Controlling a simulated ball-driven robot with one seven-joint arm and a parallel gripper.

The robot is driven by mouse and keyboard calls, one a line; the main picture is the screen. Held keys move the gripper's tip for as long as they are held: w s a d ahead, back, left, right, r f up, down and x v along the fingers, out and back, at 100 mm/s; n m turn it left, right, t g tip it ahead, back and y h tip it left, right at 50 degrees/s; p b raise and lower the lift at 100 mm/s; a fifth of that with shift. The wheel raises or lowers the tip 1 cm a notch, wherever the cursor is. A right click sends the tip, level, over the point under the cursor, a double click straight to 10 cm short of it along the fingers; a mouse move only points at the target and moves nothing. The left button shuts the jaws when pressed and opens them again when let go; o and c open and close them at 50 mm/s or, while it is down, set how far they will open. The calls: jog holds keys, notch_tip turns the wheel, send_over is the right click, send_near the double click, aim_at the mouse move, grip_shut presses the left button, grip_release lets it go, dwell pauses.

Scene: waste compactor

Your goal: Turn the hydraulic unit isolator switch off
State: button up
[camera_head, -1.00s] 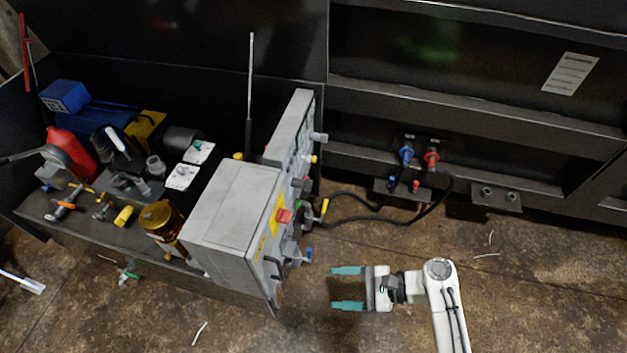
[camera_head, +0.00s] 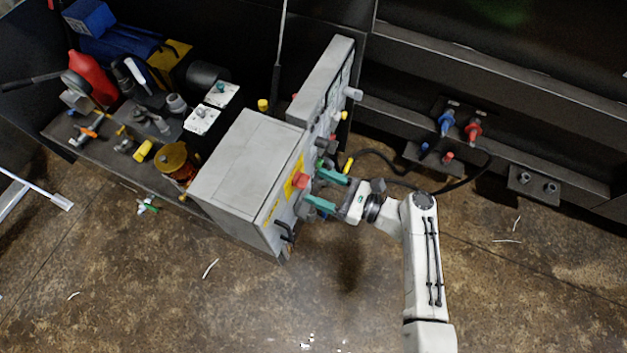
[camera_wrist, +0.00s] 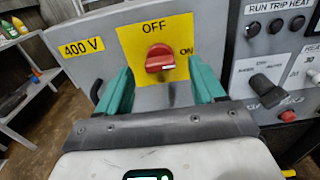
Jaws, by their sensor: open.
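The isolator switch (camera_wrist: 160,60) is a red rotary knob on a yellow plate (camera_wrist: 140,38) marked OFF at the top and ON at the right. In the wrist view the knob's bar lies about level, its white mark on the side toward ON. In the head view the red knob (camera_head: 300,181) sticks out of the grey cabinet (camera_head: 240,165). My gripper (camera_head: 322,190) is open in front of it. In the wrist view its teal fingers (camera_wrist: 160,85) stand left and right of the knob with gaps on both sides. I see no contact.
A 400 V label (camera_wrist: 82,47) is left of the plate. A grey panel with a black selector (camera_wrist: 267,88) and a red knob is close on the right. A black handle (camera_head: 285,233) sits low on the cabinet front. Floor around my arm is open.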

aim_at(301, 181)
jog(key=shift+x, duration=1.3)
jog(key=shift+c, duration=0.2)
jog(key=c, duration=1)
